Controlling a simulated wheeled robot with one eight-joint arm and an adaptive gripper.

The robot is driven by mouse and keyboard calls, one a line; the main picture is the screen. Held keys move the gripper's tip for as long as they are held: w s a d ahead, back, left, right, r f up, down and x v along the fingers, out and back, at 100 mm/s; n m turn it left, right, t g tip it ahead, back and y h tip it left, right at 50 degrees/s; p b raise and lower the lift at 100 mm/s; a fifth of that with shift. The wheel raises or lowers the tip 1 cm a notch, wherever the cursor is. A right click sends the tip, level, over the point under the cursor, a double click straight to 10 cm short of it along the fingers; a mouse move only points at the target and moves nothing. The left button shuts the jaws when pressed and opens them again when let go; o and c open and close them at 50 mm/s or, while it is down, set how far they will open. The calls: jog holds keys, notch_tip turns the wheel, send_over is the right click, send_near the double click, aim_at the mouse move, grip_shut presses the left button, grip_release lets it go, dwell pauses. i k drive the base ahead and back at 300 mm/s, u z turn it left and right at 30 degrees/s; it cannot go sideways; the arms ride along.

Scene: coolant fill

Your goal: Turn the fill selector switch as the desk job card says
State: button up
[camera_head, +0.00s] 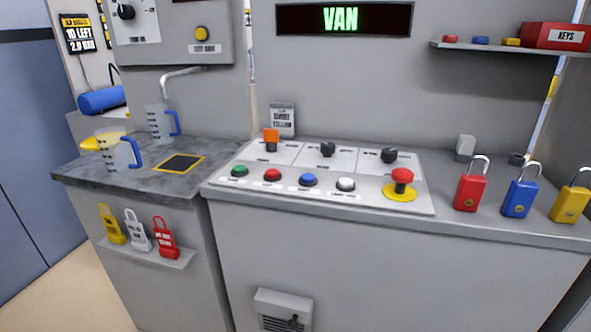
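A grey wall box (165,52) at upper left carries a black rotary knob (125,12) on a white plate and a yellow button (202,33); its top is cut off by the frame, and I cannot read the plate. The desk console (425,200) has one orange-handled switch (271,138) and two black knobs, the middle knob (328,149) and the right knob (389,155). I cannot tell from their labels which is the fill selector. My gripper is not in view.
A lit sign (343,19) reads "VAN". Green, red, blue and white buttons and a red mushroom button (402,177) line the console front. Red (470,192), blue (520,198) and yellow (570,202) padlocks stand right. Jugs (118,152) stand on the left counter under a spout.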

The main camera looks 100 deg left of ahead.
aim_at(328, 149)
jog(key=u, duration=3.75)
